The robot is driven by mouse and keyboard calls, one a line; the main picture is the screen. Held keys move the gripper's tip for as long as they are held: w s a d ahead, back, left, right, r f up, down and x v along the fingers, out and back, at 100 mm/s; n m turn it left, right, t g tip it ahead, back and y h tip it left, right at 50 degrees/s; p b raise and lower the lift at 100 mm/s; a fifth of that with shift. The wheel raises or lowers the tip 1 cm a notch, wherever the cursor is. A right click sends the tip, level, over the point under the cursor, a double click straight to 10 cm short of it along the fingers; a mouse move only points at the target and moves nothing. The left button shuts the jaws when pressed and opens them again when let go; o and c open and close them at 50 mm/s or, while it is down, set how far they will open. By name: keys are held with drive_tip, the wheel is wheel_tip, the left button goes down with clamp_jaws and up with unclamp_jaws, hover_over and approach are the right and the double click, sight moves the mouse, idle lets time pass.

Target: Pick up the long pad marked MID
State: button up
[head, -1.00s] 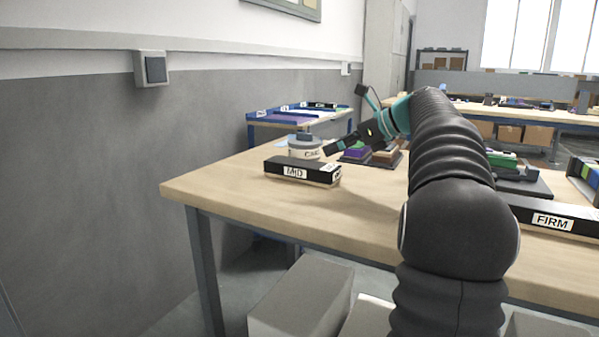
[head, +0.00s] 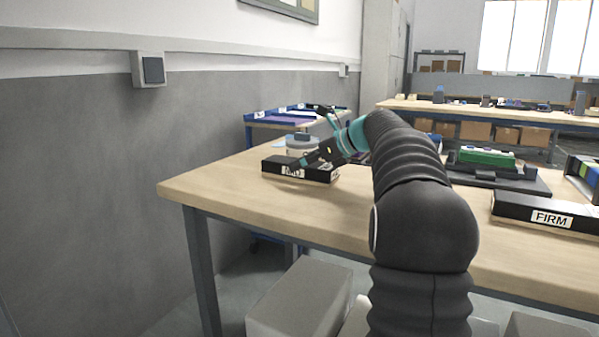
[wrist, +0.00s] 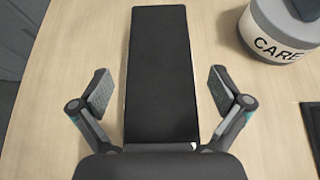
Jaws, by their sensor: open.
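The long black pad marked MID (head: 273,168) lies on the wooden table near its left end, its label partly hidden behind my gripper in the head view. In the wrist view the pad (wrist: 160,70) runs lengthwise up the middle, its black top facing the camera. My gripper (wrist: 163,90) is open, with one finger on each side of the pad and a gap on both sides. In the head view my gripper (head: 300,160) is over or close to the pad; its exact height above the table I cannot tell.
A round grey container marked CARE (wrist: 280,28) stands right of the pad's far end. A long pad marked FIRM (head: 545,216) lies at the right. A dark tray with a green item (head: 487,158) is behind it. The table's front left is clear.

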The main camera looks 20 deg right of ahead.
drive_tip(key=shift+r, duration=0.1)
drive_tip(key=c, duration=1.6)
